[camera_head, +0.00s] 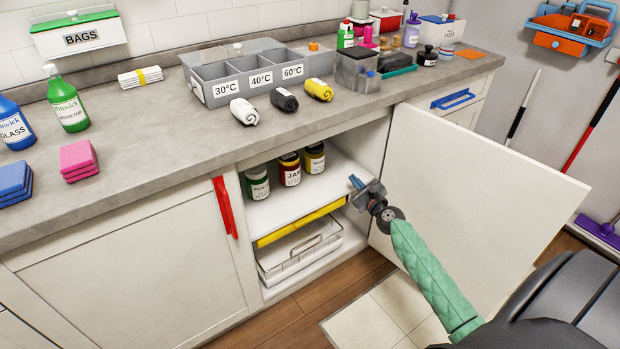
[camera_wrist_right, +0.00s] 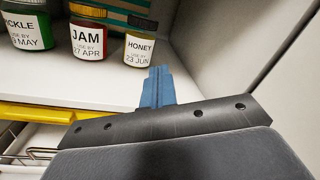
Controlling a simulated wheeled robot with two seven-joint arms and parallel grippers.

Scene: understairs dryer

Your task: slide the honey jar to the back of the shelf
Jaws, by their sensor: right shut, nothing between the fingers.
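The honey jar (camera_head: 314,158) has a dark lid and a white label. It stands upright at the right end of a row of jars on the white shelf (camera_head: 295,207) in the open cupboard. In the right wrist view the honey jar (camera_wrist_right: 140,46) reads HONEY and stands just beyond my fingers. My right gripper (camera_head: 356,183) is shut and empty at the shelf's front right; its blue fingertips (camera_wrist_right: 158,86) point into the cupboard, apart from the jar. My left gripper is in neither view.
The jam jar (camera_head: 289,170) and pickle jar (camera_head: 257,183) stand left of the honey. A yellow strip (camera_head: 300,222) runs along the shelf front, above a wire basket (camera_head: 300,252). The open door (camera_head: 470,185) is right of my arm. A teal striped item (camera_wrist_right: 120,18) lies behind the jars.

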